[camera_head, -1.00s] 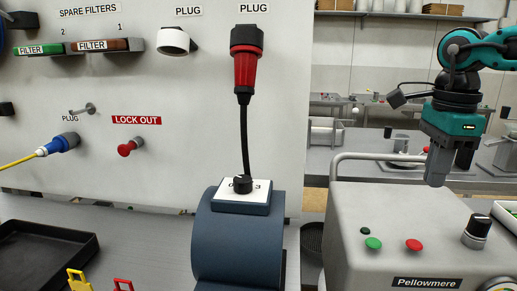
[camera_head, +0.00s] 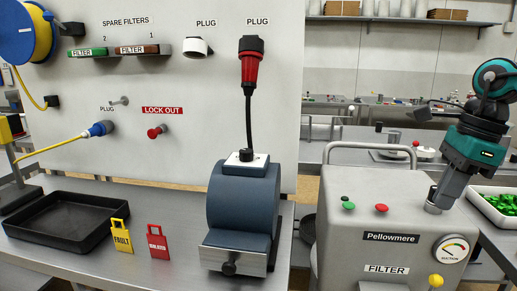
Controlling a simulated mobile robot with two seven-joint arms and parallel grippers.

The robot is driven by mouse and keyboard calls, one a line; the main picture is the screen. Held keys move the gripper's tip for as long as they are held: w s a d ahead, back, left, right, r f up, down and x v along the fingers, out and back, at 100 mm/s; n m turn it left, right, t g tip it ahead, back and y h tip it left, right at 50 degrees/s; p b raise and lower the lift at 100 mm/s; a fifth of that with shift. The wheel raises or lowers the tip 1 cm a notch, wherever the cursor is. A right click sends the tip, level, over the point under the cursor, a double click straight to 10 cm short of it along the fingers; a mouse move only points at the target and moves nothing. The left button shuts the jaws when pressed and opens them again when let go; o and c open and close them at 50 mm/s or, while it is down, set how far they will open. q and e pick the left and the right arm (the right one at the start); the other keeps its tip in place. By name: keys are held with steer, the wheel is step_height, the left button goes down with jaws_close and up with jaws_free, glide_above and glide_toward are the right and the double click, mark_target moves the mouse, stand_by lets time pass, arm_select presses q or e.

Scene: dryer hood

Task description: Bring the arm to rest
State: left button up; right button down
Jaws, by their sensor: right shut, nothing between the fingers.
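My right arm comes in from the upper right, teal and black. Its gripper (camera_head: 440,198) is shut and empty, tilted down and to the left. It overlaps the right part of the grey Pellowmere machine's top (camera_head: 345,182); I cannot tell whether it touches anything there. The dark knob on that machine is hidden behind it or covered by it. My left gripper is not in view.
The machine has a bent handle rail (camera_head: 370,146), a green button (camera_head: 348,206), a red button (camera_head: 381,208) and a gauge (camera_head: 452,248). A blue-grey dryer (camera_head: 243,196) stands left of it. A tray of green pieces (camera_head: 498,204) lies at the right.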

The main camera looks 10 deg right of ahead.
steer(key=s+a+f+m+t+y, duration=0.1)
steer(key=a+f+m+t+y, duration=0.1)
steer(key=f+m+t, duration=0.85)
steer(key=s+a+f+m+t+y, duration=0.1)
steer(key=s+f+m+t+y, duration=0.15)
steer(key=f+m, duration=1.4)
steer(key=s+a+f+m+g+h, duration=0.1)
steer(key=s+a+f+m+h, duration=0.1)
steer(key=s+a+f+m, duration=0.2)
steer(key=s+a+f+m+g+h, duration=0.2)
steer(key=s+a+f+m, duration=0.1)
steer(key=a+f+m, duration=0.6)
steer(key=a+m, duration=0.4)
steer(key=m, duration=0.2)
steer(key=shift+s+a, duration=0.15)
steer(key=shift+s, duration=0.25)
steer(key=shift+f, duration=0.1)
steer(key=shift+w, duration=0.1)
